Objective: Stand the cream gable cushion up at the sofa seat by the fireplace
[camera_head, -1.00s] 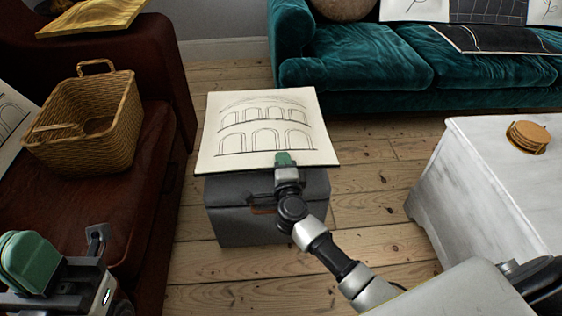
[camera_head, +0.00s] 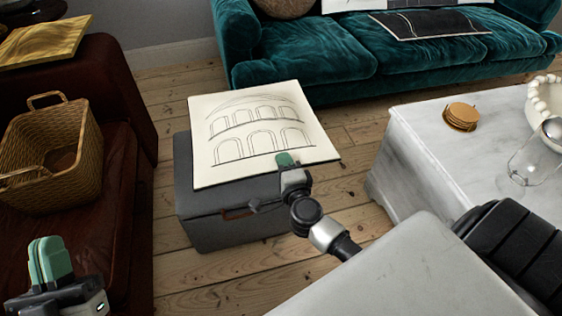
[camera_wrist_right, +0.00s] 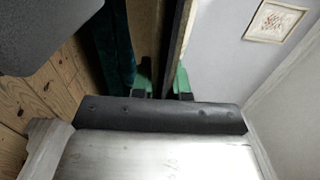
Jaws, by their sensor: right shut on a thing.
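A flat, square cream cushion (camera_head: 258,130) with black line drawings of arches is in the head view; I see no gable on it. My right gripper (camera_head: 287,160) is shut on its near edge. In the right wrist view the green fingertips (camera_wrist_right: 164,82) sit on either side of the thin panel (camera_wrist_right: 178,40), seen edge-on. The cushion overlaps a grey box in the picture; I cannot tell whether it touches it. My left gripper (camera_head: 50,262) is empty at the lower left, its green pads close together. The fireplace is not recognisable in view.
A teal velvet sofa (camera_head: 320,55) stands at the back with flat panels on it. A dark red sofa (camera_head: 105,185) with a wicker basket (camera_head: 62,150) is left. The grey box (camera_head: 235,215) is on the floorboards. A white table (camera_head: 420,150) with coasters (camera_head: 461,116) is right.

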